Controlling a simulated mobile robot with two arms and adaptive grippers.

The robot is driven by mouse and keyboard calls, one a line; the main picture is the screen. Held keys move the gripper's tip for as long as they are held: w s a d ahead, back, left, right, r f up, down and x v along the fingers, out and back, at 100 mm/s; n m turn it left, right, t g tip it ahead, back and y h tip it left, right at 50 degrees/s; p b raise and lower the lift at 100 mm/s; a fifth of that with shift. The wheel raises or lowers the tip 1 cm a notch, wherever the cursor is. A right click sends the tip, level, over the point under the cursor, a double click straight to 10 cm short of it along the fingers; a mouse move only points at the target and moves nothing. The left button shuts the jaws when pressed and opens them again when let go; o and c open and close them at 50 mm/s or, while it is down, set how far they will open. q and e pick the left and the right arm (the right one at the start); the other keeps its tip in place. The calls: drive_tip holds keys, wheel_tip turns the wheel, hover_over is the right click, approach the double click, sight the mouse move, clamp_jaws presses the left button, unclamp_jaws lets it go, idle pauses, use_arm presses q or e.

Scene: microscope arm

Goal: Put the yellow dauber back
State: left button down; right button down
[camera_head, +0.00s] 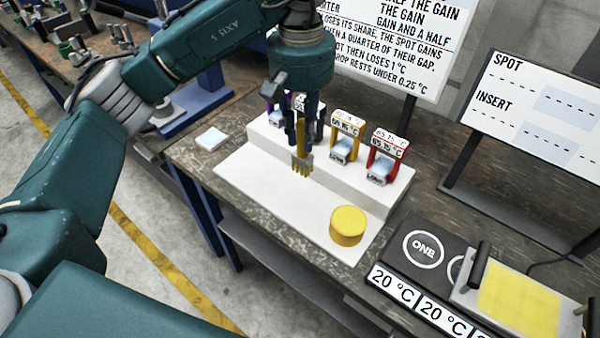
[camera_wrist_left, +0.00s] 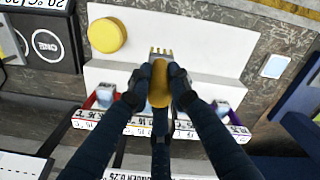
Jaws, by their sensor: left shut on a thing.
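The yellow dauber (camera_head: 301,152) is a slim yellow tool with a pale, pronged lower end. My left gripper (camera_head: 302,130) is shut on it and holds it roughly upright, prongs down, over the white stepped stand (camera_head: 240,178). In the left wrist view the dauber (camera_wrist_left: 160,88) sits between the fingers of my left gripper (camera_wrist_left: 159,82). I cannot tell whether its prongs touch the stand. On the upper step are a yellow-framed holder (camera_head: 345,124) and a red-framed holder (camera_head: 389,141), each with a pale block. Purple and dark holders behind are partly hidden by my gripper. My right gripper is out of view.
A yellow cylinder (camera_head: 348,226) stands on the stand's lower front part. A small white tile (camera_head: 211,139) lies left of the stand. A dark panel marked ONE (camera_head: 424,247) and a tray with a yellow slab (camera_head: 520,302) are at right. Sign boards (camera_head: 540,105) stand behind.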

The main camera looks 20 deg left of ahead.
sight(301, 173)
use_arm(q)
drive_tip(key=f, duration=0.6)
drive_tip(key=shift+a+f+p, duration=0.15)
drive_tip(key=shift+a+p, duration=0.05)
drive_tip(key=shift+p, duration=0.15)
drive_tip(key=shift+d+f, duration=0.1)
drive_tip(key=shift+f, duration=0.55)
wheel_tip(301, 173, down, 3)
drive_tip(key=shift+f+p, duration=0.1)
drive_tip(key=shift+p, duration=0.6)
drive_tip(key=shift+f, duration=0.45)
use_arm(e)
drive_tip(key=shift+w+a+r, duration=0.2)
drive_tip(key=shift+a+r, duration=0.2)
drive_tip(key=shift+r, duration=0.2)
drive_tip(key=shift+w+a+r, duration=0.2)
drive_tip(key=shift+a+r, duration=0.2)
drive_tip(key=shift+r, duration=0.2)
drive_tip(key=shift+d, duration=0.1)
use_arm(q)
drive_tip(key=shift+f+b, duration=0.2)
drive_tip(key=shift+b, duration=0.1)
drive_tip(key=c, duration=1.6)
unclamp_jaws()
drive_tip(key=shift+r, duration=0.1)
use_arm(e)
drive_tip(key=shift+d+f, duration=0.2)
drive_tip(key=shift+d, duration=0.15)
